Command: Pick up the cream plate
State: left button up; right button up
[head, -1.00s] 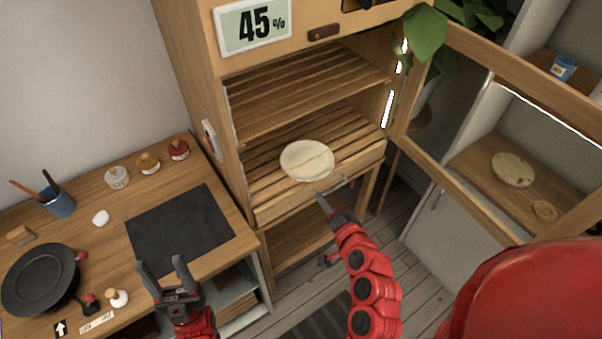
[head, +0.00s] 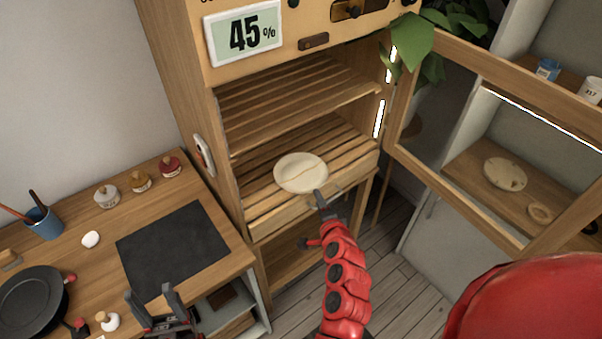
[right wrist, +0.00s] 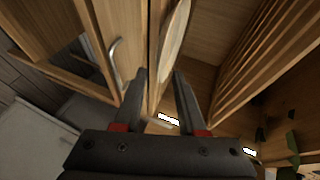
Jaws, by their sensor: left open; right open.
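The cream plate (head: 300,172) lies on the lower slatted shelf of the open wooden cabinet, with a thin seam line across it. In the right wrist view the plate (right wrist: 174,40) shows edge-on, ahead of the fingers. My right gripper (head: 321,197) is at the plate's front edge in the head view. In the right wrist view its two fingers (right wrist: 160,85) are apart, with nothing held between them; whether they touch the plate I cannot tell. My left gripper (head: 155,296) is open and empty above the front edge of the workbench.
The cabinet's glazed door (head: 470,150) stands open on the right. The upper slatted shelf (head: 290,100) is empty. The workbench on the left holds a dark mat (head: 172,250), a black pan (head: 30,302), several jars and a blue cup (head: 44,223). Another round plate (head: 505,174) lies behind the door.

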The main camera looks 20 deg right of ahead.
aim_at(311, 184)
jog(key=p+x, duration=0.2)
jog(key=x, duration=0.3)
jog(key=shift+w, duration=0.15)
jog(key=shift+w+f, duration=0.15)
jog(key=shift+f, duration=0.15)
grip_shut()
dwell(1.2)
